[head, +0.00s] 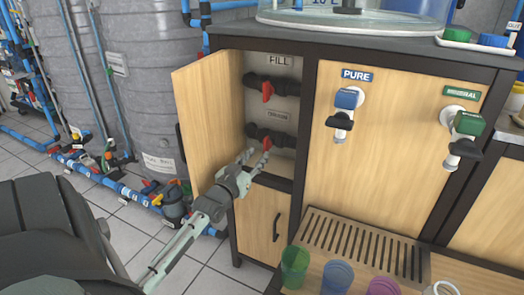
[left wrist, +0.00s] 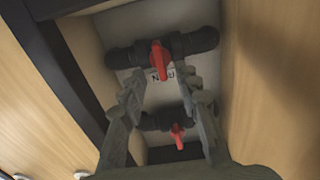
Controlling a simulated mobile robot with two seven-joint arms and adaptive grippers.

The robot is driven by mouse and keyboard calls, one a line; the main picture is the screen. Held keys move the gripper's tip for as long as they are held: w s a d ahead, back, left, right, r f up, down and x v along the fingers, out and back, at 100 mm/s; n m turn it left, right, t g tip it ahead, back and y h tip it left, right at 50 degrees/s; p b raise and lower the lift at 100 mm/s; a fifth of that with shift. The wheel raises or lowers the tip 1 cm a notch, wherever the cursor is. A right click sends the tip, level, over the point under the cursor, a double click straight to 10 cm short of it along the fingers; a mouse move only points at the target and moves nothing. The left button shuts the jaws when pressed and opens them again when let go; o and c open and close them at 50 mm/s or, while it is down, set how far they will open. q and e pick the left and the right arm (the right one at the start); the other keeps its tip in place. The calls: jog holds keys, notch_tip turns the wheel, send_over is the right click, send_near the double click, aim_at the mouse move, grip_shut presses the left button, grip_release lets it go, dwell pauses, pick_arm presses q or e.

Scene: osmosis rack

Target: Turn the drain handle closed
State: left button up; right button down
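The drain valve's red handle (head: 267,143) is on the lower black pipe inside the open cabinet, below a small label. My left gripper (head: 256,152) is open at the cabinet opening, with its fingertips just in front of and below that handle. In the left wrist view, the open fingers (left wrist: 160,85) point at a larger, nearer red handle (left wrist: 161,60), which shows between and just beyond the tips. I take it for the drain handle. I cannot tell whether any finger touches it. My right gripper is not in view.
The fill valve's red handle (head: 267,91) is above, and a second handle (left wrist: 177,130) shows in the wrist view. The open door (head: 207,115) stands left of my gripper. Pure (head: 345,105) and green (head: 468,125) taps are at right. Cups, including a green one (head: 295,265), stand below.

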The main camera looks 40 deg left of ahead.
pick_arm(q)
jog(key=v, duration=0.6)
jog(key=shift+s, duration=0.35)
jog(key=shift+d, duration=0.1)
